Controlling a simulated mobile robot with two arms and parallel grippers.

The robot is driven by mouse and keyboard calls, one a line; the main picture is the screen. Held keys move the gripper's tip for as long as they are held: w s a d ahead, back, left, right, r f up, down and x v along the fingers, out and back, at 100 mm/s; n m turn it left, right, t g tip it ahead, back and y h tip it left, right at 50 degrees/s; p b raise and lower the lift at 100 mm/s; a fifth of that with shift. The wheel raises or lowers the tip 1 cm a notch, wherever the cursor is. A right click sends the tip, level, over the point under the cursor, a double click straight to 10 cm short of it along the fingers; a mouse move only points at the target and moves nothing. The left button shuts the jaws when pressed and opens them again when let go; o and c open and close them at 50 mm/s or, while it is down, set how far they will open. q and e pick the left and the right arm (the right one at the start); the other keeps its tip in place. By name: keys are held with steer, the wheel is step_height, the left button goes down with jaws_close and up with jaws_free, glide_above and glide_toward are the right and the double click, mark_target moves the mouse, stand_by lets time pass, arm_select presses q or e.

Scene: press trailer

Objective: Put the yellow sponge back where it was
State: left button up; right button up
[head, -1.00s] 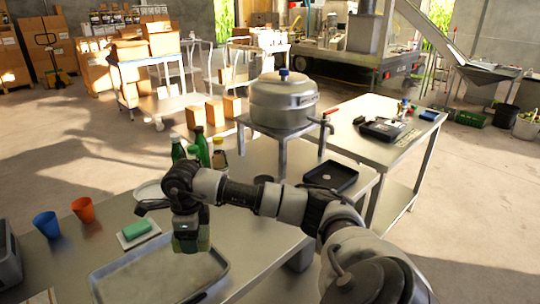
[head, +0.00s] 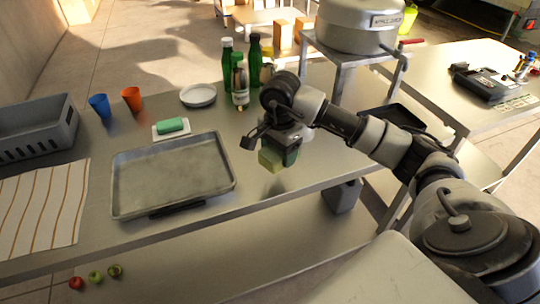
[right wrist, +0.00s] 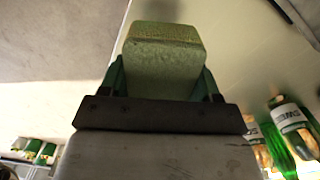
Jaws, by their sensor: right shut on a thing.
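The yellow sponge (head: 270,160) is held by my right gripper (head: 281,155), above the front part of the metal table. In the right wrist view the sponge (right wrist: 163,62) is a yellowish-green block between the green fingers, which are shut on it. A green sponge (head: 172,125) lies on a small white dish (head: 158,134) behind the metal tray. My left gripper does not show in the head view.
A shallow empty metal tray (head: 214,186) lies left of my right gripper. Green bottles (head: 254,62), a white plate (head: 198,95), a blue cup (head: 100,105) and an orange cup (head: 132,98) stand behind. A grey crate (head: 45,135) and striped cloth (head: 40,208) are at left. Bare tabletop (head: 225,128) lies between tray and bottles.

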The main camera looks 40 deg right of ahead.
mark_target(268, 149)
steer(key=w, duration=0.1)
steer(key=w+f, duration=0.2)
steer(key=w, duration=0.1)
steer(key=shift+f+p, duration=0.25)
steer(key=shift+p, duration=0.05)
steer(key=shift+w+f, duration=0.3)
step_height(268, 149, down, 3)
steer(key=shift+f+p, duration=0.1)
steer(key=shift+p, duration=0.45)
steer(key=shift+f, duration=0.3)
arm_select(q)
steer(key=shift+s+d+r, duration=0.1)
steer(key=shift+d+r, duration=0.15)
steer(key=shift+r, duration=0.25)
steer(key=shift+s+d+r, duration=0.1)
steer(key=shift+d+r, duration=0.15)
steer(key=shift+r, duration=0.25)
arm_select(e)
steer(key=shift+f, duration=0.1)
steer(key=shift+f+b, duration=0.15)
steer(key=shift+b, duration=0.15)
steer(key=o, duration=0.8)
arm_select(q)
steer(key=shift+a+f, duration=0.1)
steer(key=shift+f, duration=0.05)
arm_select(e)
steer(key=shift+o, duration=0.2)
